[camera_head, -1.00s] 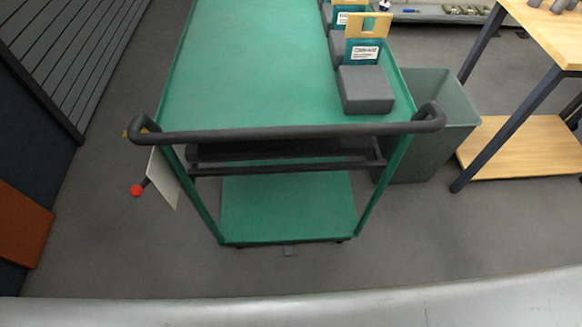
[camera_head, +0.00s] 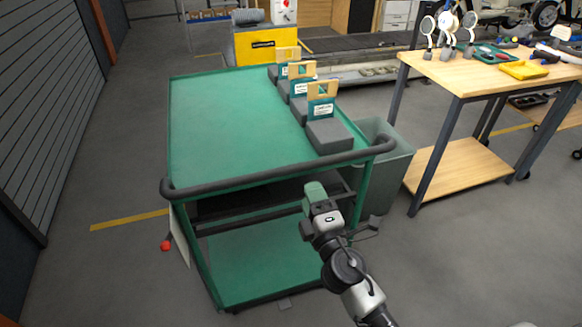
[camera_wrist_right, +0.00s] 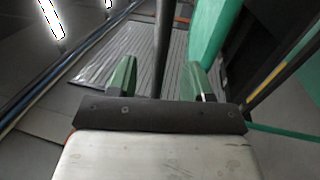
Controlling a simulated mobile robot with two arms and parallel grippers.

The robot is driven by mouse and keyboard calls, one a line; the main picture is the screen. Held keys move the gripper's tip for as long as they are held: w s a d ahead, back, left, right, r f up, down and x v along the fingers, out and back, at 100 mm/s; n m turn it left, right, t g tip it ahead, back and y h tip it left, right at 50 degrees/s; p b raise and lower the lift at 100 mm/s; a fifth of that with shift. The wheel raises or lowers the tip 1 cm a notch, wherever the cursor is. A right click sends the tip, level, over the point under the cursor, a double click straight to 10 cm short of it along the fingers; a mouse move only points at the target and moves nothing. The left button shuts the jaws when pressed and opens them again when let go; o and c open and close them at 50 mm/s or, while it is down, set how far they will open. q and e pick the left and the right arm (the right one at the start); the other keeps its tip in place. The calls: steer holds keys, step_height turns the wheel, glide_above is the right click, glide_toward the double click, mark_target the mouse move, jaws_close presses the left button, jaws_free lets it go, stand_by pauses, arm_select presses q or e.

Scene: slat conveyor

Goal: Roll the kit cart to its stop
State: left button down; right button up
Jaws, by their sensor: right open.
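The green kit cart (camera_head: 235,125) stands in front of me with a dark grey push handle (camera_head: 230,183) along its near end. Several grey blocks with teal and wooden upright pieces (camera_head: 328,135) stand along its right side. My right gripper (camera_head: 314,190) is open near the handle, right of its middle. In the right wrist view a dark bar (camera_wrist_right: 163,45) shows between the green fingers of the right gripper (camera_wrist_right: 160,75); I cannot tell if they touch it. A red knob (camera_head: 165,246) hangs low by the cart's left near corner. My left gripper is not in view.
A grey bin (camera_head: 392,165) stands close to the cart's right side. A wooden workbench (camera_head: 470,75) is further right. A yellow cabinet (camera_head: 262,45) stands beyond the far end. A yellow floor line (camera_head: 130,219) lies left of the cart, where the floor is clear.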

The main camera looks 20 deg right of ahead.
mark_target(303, 171)
steer(key=x, duration=0.2)
steer(key=p+x, duration=0.1)
steer(key=x, duration=0.2)
steer(key=shift+d, duration=0.25)
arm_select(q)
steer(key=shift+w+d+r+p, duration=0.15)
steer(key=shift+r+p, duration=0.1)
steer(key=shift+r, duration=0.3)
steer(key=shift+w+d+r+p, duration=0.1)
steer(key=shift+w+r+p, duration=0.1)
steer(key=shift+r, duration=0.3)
arm_select(e)
steer(key=x, duration=0.5)
steer(key=shift+w+a+f, duration=0.1)
steer(key=shift+w+f, duration=0.1)
steer(key=shift+w, duration=0.15)
steer(key=shift+c, duration=0.2)
jaws_close()
